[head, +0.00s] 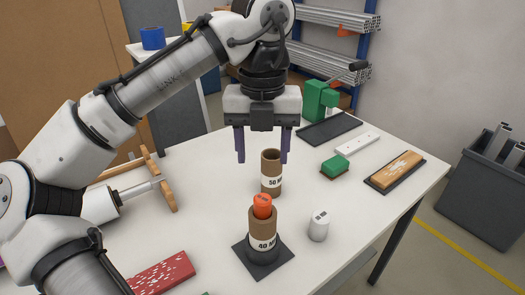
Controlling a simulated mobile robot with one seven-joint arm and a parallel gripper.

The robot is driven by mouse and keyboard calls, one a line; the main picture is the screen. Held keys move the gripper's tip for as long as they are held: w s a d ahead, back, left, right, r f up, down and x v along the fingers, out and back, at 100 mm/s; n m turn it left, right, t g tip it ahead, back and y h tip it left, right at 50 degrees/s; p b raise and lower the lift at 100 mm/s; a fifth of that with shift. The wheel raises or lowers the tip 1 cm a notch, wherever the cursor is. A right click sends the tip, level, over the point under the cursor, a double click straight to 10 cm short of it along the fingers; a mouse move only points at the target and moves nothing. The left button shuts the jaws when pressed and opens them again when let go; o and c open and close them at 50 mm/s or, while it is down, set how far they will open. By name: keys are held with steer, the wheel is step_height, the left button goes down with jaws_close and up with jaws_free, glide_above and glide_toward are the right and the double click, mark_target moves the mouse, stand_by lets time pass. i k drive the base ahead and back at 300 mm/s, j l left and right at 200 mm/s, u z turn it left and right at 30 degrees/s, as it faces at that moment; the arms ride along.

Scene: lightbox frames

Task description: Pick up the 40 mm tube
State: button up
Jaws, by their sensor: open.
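The 40 mm tube (263,224) is a brown cardboard tube with a white label reading "40". It stands upright in a dark holder on a black square plate (274,266) near the table's front. An orange-red piece (262,205) sticks out of its top. A second brown tube (271,165), labelled "50", stands upright behind it. My gripper (262,158) points down with its two purple fingers apart and nothing seen held. In the head view the fingers show either side of the "50" tube's top, above and behind the 40 mm tube. I cannot tell their depth.
A white cylinder (319,226) stands right of the 40 mm tube. A green block (335,166), a white strip (357,143) and a brush-like block (397,169) on a dark mat lie further right. A red speckled piece (163,273) lies front left. A wooden frame (158,178) stands left.

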mark_target(262, 234)
steer(key=k, duration=1)
